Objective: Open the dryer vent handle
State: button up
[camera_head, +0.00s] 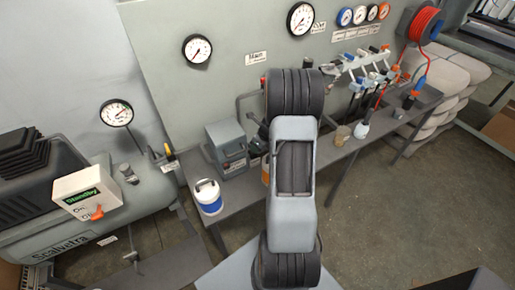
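I cannot tell for certain which part is the dryer vent handle. A grey box unit (228,148) with a small dark panel stands on the bench against the wall, left of my arm. A pipe with a small red part (263,83) rises beside it, partly hidden by my arm. A small yellow-and-black handle (169,153) sits at the right end of the grey tank (150,205). My arm fills the middle of the view and hides part of the bench and wall. My gripper is not visible.
A white-and-blue canister (208,196) stands on the bench (232,192). Right of my arm are a valve manifold (365,65), a red hose reel (425,24) and stacked sacks (450,78). The floor (420,200) at right is clear.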

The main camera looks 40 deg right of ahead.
jog(key=shift+x, duration=0.95)
grip_shut()
